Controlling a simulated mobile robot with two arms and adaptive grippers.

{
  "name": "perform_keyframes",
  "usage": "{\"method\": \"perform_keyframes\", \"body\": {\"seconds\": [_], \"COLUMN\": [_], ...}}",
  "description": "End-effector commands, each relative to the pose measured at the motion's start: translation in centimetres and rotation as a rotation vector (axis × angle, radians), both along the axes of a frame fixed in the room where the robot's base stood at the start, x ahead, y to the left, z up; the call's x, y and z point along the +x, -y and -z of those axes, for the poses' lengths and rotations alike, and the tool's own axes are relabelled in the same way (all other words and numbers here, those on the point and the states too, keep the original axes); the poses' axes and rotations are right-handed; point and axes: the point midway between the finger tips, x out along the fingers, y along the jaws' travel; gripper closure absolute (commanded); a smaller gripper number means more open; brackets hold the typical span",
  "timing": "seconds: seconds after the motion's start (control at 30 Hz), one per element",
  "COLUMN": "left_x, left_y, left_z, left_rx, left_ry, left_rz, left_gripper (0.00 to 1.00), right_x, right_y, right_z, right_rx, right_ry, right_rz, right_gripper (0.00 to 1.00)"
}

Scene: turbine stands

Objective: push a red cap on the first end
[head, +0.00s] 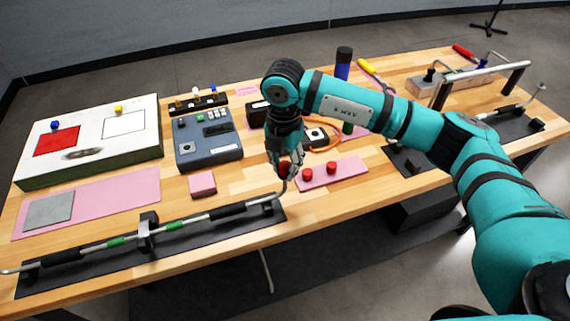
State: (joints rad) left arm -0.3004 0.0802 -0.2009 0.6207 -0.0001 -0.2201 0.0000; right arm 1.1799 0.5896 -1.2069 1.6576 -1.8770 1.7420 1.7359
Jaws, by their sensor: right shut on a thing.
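A thin metal tube (185,223) with black and green sleeves lies across holders on a dark mat (75,279) at the table's front left. Its right end bends upward near my right gripper. My right gripper (285,172) points down and is shut on a red cap (284,169), partly hidden by the fingers. The cap is at or just above the tube's right end; I cannot tell whether they touch. Two more red caps, one on the left (305,175) and one on the right (332,168), stand on a pink mat (350,172). My left gripper is not in view.
A second tube stand (510,118) is at the right.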

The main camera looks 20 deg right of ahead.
Motion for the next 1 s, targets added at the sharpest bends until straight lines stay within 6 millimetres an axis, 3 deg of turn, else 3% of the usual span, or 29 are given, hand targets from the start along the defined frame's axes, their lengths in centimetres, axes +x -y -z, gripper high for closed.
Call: {"method": "perform_keyframes", "body": {"seconds": [0.1,0.43,0.47,0.63,0.83,0.9,1.0], "left_x": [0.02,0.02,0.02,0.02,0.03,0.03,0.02], "left_y": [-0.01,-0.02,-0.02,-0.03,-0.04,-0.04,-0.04], "left_z": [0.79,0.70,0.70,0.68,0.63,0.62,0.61], "left_rx": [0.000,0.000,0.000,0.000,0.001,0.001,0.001], "left_ry": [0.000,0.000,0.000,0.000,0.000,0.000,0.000], "left_rz": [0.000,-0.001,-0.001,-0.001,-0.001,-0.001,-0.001], "left_gripper": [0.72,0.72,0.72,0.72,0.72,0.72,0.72], "right_x": [-0.30,-0.42,-0.42,-0.37,-0.25,-0.22,-0.19], "right_y": [0.02,0.01,0.01,0.02,0.03,0.03,0.03], "right_z": [1.18,1.22,1.23,1.11,0.87,0.82,0.76], "right_rx": [-0.004,-0.005,-0.005,-0.005,-0.003,-0.003,-0.003], "right_ry": [-0.012,-0.017,-0.017,-0.014,-0.010,-0.008,-0.007], "right_rz": [-0.001,-0.002,-0.002,-0.002,-0.001,-0.001,-0.001], "right_gripper": [1.00,1.00,0.71,0.49,0.48,0.40,0.40]}}
